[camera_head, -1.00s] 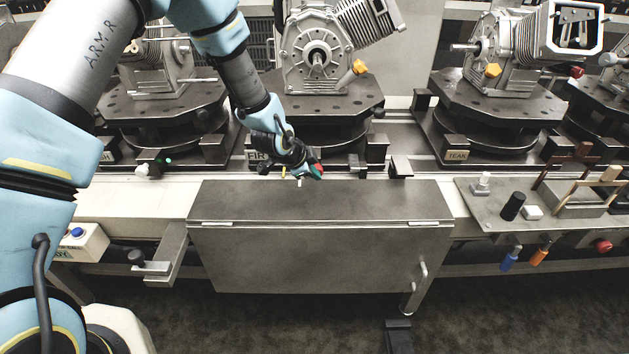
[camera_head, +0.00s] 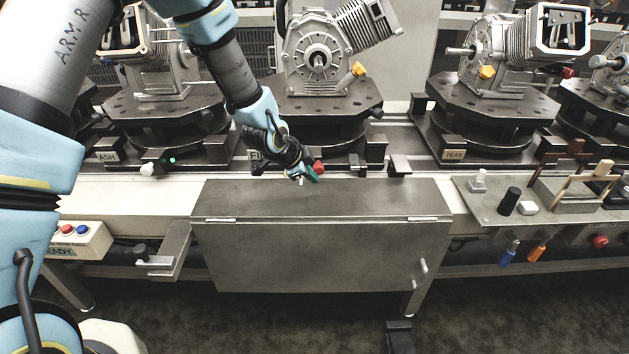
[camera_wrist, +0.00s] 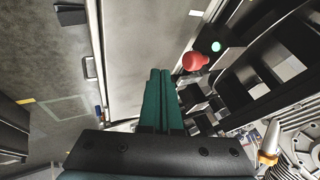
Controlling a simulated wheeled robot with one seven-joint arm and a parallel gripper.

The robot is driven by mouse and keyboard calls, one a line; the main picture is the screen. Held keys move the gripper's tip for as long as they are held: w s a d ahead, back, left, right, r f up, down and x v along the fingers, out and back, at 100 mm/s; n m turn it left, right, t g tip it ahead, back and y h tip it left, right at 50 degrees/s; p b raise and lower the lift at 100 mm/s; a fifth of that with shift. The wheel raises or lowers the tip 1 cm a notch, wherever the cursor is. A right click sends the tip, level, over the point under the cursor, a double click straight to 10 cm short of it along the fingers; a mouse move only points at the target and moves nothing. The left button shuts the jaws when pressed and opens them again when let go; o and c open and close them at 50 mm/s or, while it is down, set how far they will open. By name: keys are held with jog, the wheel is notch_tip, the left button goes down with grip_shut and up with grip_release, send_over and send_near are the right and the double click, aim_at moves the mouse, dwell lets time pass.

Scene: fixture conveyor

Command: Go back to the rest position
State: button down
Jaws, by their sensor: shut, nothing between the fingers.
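My gripper (camera_head: 311,176) is shut and empty. It hangs in front of the middle fixture, close above the back edge of the steel cabinet top (camera_head: 330,200). In the wrist view its two green fingers (camera_wrist: 159,98) lie together with nothing between them. A red knob (camera_head: 319,167) shows just behind the fingertips in the head view, and it also shows in the wrist view (camera_wrist: 194,62). My arm reaches in from the upper left.
Engines on dark turntables stand along the conveyor, the middle engine (camera_head: 320,55) behind my gripper. A tool shelf (camera_head: 480,213) with screwdrivers is at right. A button box (camera_head: 80,238) is at left. The cabinet top is clear.

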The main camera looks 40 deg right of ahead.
jog(key=w+b+v, duration=0.1)
jog(key=v, duration=0.5)
jog(key=shift+s+a+r, duration=0.25)
jog(key=shift+s, duration=0.3)
jog(key=w+a+r+n+t+y, duration=0.15)
jog(key=w+a+n, duration=0.4)
jog(key=a, duration=0.65)
jog(key=w+a+r+n+y, duration=0.35)
jog(key=a+n, duration=0.25)
jog(key=a, duration=0.6)
jog(key=s+a+r+n+y, duration=0.1)
jog(key=s+a+n, duration=0.2)
jog(key=a+n, duration=0.3)
jog(key=s+a+r+n+g+y, duration=0.1)
jog(key=a+n, duration=0.5)
jog(key=a, duration=0.8)
jog(key=shift+s+a+r, duration=0.35)
jog(key=shift+s+r, duration=0.3)
jog(key=shift+s, duration=0.45)
jog(key=shift+g, duration=0.25)
